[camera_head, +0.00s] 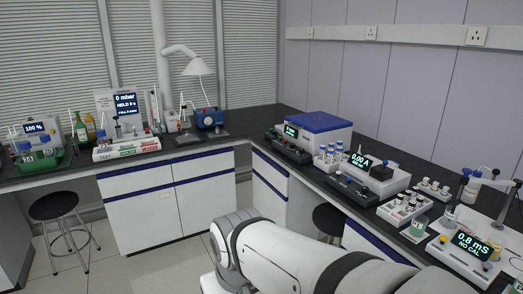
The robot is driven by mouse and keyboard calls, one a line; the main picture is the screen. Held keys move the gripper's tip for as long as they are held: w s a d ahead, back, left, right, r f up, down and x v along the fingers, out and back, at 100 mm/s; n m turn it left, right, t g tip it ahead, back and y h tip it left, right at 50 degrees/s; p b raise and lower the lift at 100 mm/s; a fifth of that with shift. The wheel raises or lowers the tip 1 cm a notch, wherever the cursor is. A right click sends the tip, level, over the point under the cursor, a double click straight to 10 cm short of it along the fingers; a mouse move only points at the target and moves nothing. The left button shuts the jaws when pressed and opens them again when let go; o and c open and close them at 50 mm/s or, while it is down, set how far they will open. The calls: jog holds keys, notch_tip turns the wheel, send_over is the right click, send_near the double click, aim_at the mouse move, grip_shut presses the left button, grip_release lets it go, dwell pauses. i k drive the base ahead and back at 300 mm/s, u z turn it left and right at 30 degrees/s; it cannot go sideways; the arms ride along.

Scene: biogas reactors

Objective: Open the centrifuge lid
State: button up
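A white box-shaped device with a flat blue top and a small lit display stands on the right-hand bench near the corner; it looks like the centrifuge (322,134). Its blue lid (314,121) lies flat and looks closed. Its small front details are too small to tell. My white arm crosses the bottom of the view, in front of the right bench and well apart from the centrifuge. My gripper is outside the view.
Vial racks (329,160), dark control boxes (352,187) and a meter reading 0.8 mS (464,250) crowd the right bench. A black stool (54,207) stands at left. The floor (150,262) between is clear.

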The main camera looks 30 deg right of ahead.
aim_at(316, 122)
jog(key=z, duration=0.6)
jog(key=i, duration=0.4)
jog(key=z, duration=0.6)
jog(key=i, duration=0.95)
jog(key=z, duration=0.35)
